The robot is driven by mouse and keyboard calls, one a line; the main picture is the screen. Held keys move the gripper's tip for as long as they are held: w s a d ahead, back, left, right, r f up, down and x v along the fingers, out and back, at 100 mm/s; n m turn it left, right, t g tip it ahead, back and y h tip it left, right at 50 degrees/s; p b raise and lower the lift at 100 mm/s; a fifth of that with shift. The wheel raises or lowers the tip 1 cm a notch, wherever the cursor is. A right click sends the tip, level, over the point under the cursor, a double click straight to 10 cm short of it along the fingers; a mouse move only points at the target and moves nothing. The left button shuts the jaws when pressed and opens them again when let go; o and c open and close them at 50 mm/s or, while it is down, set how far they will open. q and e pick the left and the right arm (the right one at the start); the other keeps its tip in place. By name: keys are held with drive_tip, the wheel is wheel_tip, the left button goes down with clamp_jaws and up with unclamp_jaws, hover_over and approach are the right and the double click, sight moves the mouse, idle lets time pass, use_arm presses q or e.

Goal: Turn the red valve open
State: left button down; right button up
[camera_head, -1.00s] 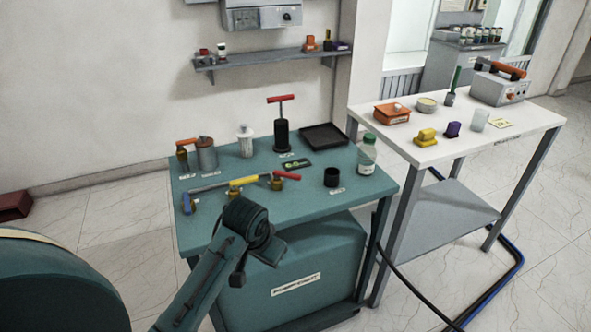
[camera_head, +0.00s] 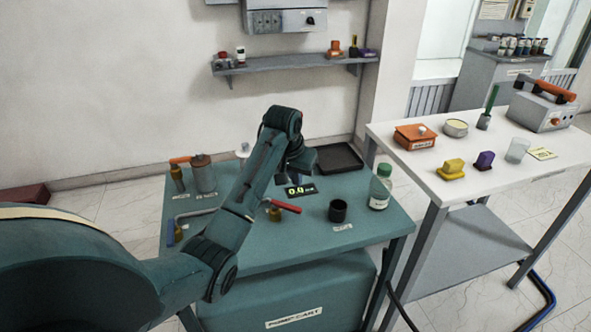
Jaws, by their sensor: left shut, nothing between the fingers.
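The red valve handle (camera_head: 286,207) sits on a small brass valve body (camera_head: 274,214) on the teal cart top, pointing to the right. My left arm comes in from the left and reaches over the cart, with its wrist bent down. My left gripper (camera_head: 288,180) is small and dark, shut and empty, above and behind the red handle and apart from it in the picture. My arm hides the yellow part of the pipe line and the black pump with the red T-handle. My right gripper is not in view.
On the teal cart (camera_head: 370,232) stand a black cup (camera_head: 338,211), a green-capped bottle (camera_head: 379,188), a small display (camera_head: 300,190), a black tray (camera_head: 338,157) and a grey cylinder (camera_head: 203,175). A white table (camera_head: 400,160) with several items is at right.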

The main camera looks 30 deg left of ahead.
sight(286, 208)
use_arm(q)
drive_tip(key=x, duration=0.5)
drive_tip(key=shift+s+d+p, duration=0.1)
drive_tip(key=shift+s+p, duration=0.15)
drive_tip(key=shift+p, duration=0.05)
drive_tip(key=s, duration=0.1)
drive_tip(key=s+p, duration=0.1)
drive_tip(key=shift+s+d, duration=0.2)
drive_tip(key=shift+s, duration=0.3)
drive_tip(key=shift+s+f, duration=0.1)
drive_tip(key=shift+s, duration=0.1)
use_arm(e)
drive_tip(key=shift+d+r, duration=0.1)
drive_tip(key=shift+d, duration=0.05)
use_arm(q)
drive_tip(key=shift+w, duration=0.15)
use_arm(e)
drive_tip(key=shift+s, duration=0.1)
